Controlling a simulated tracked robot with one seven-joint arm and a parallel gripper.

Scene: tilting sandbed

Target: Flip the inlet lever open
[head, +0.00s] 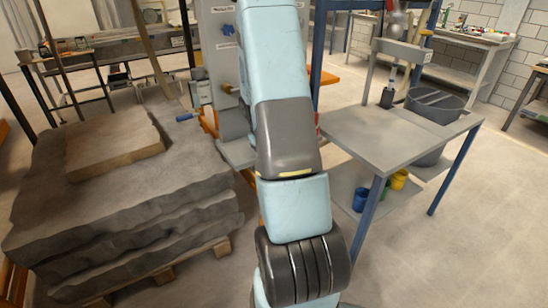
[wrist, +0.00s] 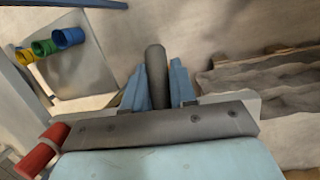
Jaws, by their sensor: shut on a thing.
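My gripper (wrist: 158,82) shows in the wrist view, its two blue fingers closed on either side of a dark grey rod (wrist: 156,64) with a rounded end. The rod stands between the fingers and looks gripped; I cannot tell for sure whether it is the inlet lever. A red cylindrical handle (wrist: 42,150) is at the lower left of the wrist view, apart from the fingers. In the head view my own arm hides the gripper and what it holds. A bit of red (head: 318,120) shows just right of the arm. A blue handle (head: 184,117) sticks out left of the grey upright panel (head: 219,60).
Layered stone-like slabs (head: 120,210) on a pallet fill the left. A grey table (head: 385,135) with blue legs stands right, with a dark tub (head: 435,103) behind it. Yellow (head: 399,179) and blue (head: 361,199) cups sit on its lower shelf. The floor at front right is clear.

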